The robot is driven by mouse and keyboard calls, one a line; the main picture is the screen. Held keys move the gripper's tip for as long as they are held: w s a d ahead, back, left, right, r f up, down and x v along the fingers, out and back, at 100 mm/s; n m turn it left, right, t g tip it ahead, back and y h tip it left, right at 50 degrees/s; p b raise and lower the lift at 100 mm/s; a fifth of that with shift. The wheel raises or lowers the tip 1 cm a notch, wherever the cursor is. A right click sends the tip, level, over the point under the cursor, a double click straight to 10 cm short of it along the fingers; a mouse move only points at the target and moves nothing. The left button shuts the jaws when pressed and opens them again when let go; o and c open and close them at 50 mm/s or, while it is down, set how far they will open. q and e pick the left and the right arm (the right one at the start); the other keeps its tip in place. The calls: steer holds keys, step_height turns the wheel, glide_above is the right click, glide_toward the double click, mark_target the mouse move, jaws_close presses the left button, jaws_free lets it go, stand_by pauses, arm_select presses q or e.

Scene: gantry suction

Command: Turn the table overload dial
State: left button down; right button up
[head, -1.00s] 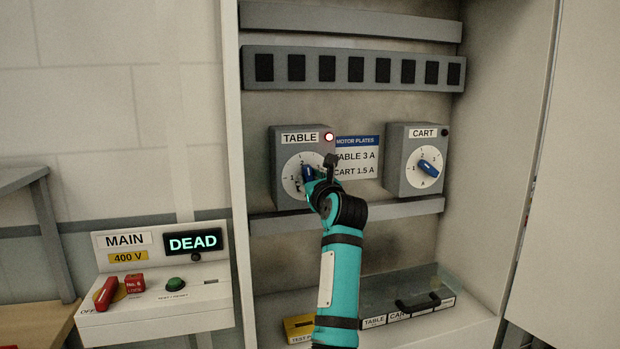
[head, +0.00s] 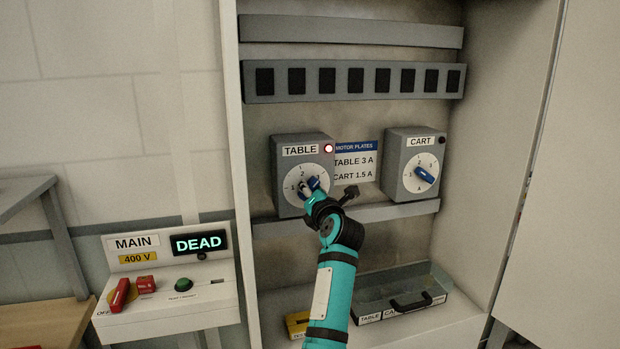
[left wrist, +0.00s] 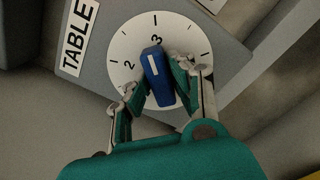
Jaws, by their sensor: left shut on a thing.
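The TABLE dial (head: 292,189) is a white disc on a grey box, with a blue knob (head: 314,184) and a lit red lamp (head: 328,148). My left gripper (head: 309,187) is shut on the blue knob. In the left wrist view, the fingers (left wrist: 155,90) sit on either side of the knob (left wrist: 153,68). The white mark on the knob points close to the 3 on the disc (left wrist: 122,45). The gripper hides the lower part of the disc. My right gripper is not in view.
The CART dial (head: 418,175) stands to the right, with its lamp dark. A motor plates sign (head: 355,162) between them reads TABLE 3 A and CART 1.5 A. A shelf edge (head: 390,212) runs below. A MAIN panel (head: 165,285) at lower left reads DEAD.

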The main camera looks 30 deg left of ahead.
arm_select(q)
steer(key=shift+r+m+p, duration=0.1)
steer(key=shift+m+p, duration=1.1)
steer(key=shift+p, duration=0.1)
steer(key=c, duration=1.2)
jaws_free()
steer(key=shift+o, duration=0.2)
